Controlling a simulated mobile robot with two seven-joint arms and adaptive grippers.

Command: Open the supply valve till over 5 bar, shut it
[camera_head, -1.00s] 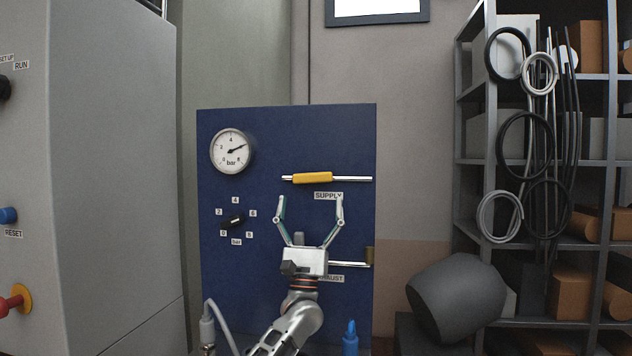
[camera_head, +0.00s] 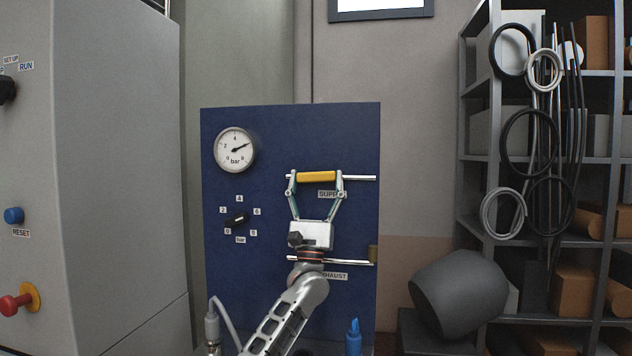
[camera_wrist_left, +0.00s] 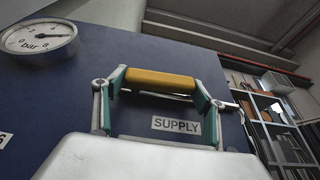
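The yellow handle (camera_head: 316,177) of the supply valve lies level, in line with its pipe, above the SUPPLY label (camera_head: 328,194). My left gripper (camera_head: 316,178) has its two fingers at the handle's two ends. In the left wrist view the pads of the gripper (camera_wrist_left: 160,88) meet the ends of the yellow handle (camera_wrist_left: 160,79) with no clear gap. The white bar gauge (camera_head: 235,150) is at the panel's upper left; its needle points right and slightly up, near 6. My right gripper is out of view.
The blue panel (camera_head: 270,140) also carries a dark knob (camera_head: 237,218) with a bar scale and a lower pipe (camera_head: 345,261) labelled EXHAUST. A grey cabinet (camera_head: 110,150) stands left. A shelf with hoses (camera_head: 525,145) and a dark drum (camera_head: 460,295) are at the right.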

